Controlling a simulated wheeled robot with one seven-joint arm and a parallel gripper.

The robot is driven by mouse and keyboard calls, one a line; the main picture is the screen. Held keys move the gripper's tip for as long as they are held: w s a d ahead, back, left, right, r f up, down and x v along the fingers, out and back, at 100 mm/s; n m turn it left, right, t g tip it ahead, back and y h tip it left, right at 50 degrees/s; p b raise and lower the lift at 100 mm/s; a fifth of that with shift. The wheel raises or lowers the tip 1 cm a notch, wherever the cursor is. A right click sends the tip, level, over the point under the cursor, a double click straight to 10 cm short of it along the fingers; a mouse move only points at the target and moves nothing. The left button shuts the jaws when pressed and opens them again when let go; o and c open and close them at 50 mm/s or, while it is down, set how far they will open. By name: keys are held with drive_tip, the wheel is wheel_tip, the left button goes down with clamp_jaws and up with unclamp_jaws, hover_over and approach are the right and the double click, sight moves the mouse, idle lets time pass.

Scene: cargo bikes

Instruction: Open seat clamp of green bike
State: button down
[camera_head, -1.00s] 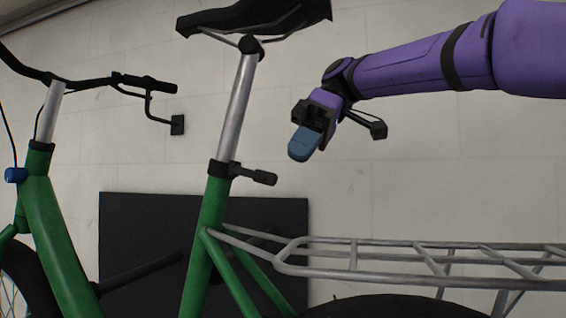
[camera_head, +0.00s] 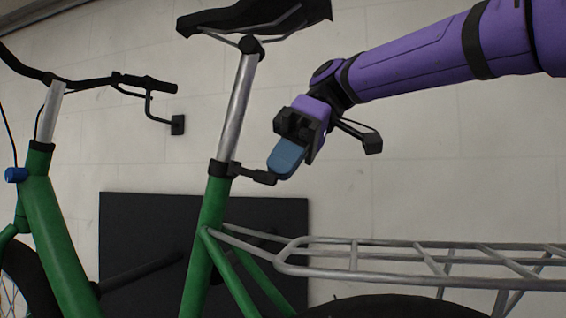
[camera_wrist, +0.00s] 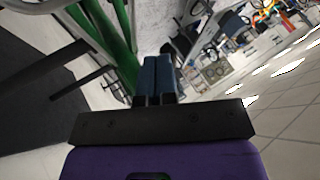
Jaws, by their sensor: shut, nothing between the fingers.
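The green bike (camera_head: 206,228) stands upright with a silver seat post (camera_head: 237,108) and a black saddle (camera_head: 258,17). Its black seat clamp (camera_head: 222,168) sits at the top of the green seat tube, with a short lever (camera_head: 260,177) sticking out to the right. My gripper (camera_head: 282,168) is shut and empty, its blue fingers pointing down and left. In the head view the fingertips overlap or lie right beside the lever's outer end; whether they touch cannot be told. The wrist view shows the shut blue fingers (camera_wrist: 157,68) beside green frame tubes (camera_wrist: 112,40); the lever cannot be made out there.
A silver rear rack (camera_head: 420,262) extends right, below my gripper. The handlebar (camera_head: 110,80) is at the left. A dark panel (camera_head: 130,225) is behind the frame. The pale wall (camera_head: 430,170) leaves free room above the rack.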

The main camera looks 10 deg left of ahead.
drive_tip(key=shift+s+m+t+y, duration=0.3)
drive_tip(key=shift+s+m, duration=0.1)
drive_tip(key=shift+m, duration=0.3)
drive_tip(key=s+m+y, duration=0.1)
drive_tip(key=m, duration=0.1)
drive_tip(key=shift+s+m+t, duration=0.35)
drive_tip(key=shift+m+t, duration=0.05)
drive_tip(key=s+a+r+m+t+y, duration=0.1)
drive_tip(key=s+a+m+t, duration=0.4)
drive_tip(key=m, duration=0.8)
drive_tip(key=shift+a+r+t+y, duration=0.2)
drive_tip(key=shift+a+t+y, duration=0.35)
drive_tip(key=shift+t, duration=0.45)
drive_tip(key=shift+w+a, duration=0.1)
drive_tip(key=shift+w, duration=0.1)
drive_tip(key=shift+w, duration=0.65)
